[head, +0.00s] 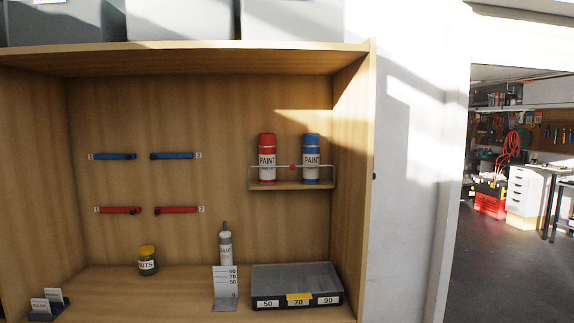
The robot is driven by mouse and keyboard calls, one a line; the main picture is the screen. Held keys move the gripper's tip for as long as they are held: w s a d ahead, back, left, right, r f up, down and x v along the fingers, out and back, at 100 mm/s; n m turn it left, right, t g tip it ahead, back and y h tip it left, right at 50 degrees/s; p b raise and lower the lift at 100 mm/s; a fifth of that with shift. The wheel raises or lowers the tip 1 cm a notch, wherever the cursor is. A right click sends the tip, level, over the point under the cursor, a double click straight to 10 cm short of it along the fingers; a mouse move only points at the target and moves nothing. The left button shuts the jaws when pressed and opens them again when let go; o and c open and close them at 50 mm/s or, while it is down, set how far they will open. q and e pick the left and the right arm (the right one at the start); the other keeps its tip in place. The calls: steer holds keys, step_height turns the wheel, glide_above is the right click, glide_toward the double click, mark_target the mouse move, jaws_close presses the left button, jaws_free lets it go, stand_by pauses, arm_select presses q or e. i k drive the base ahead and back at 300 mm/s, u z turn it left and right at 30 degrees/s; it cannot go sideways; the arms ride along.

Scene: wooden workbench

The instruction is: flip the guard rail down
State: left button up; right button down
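The guard rail (273,167) is a thin pale bar across the front of a small wooden shelf (291,187) on the right part of the back panel. It stands raised above the shelf edge, with side arms running down at both ends. A red knob (293,167) sits near its middle. Neither of my grippers is in view.
Blue (114,156) and red handles (118,210) are on the back panel. Below stand a yellow-lidded jar (147,261), a white tube (225,243), a scale plate (225,287), a grey box (297,279) and a card holder (46,305). Space before the shelf looks clear.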

mark_target(292, 167)
steer(key=u, duration=0.5)
steer(key=i, duration=1.15)
steer(key=z, duration=0.55)
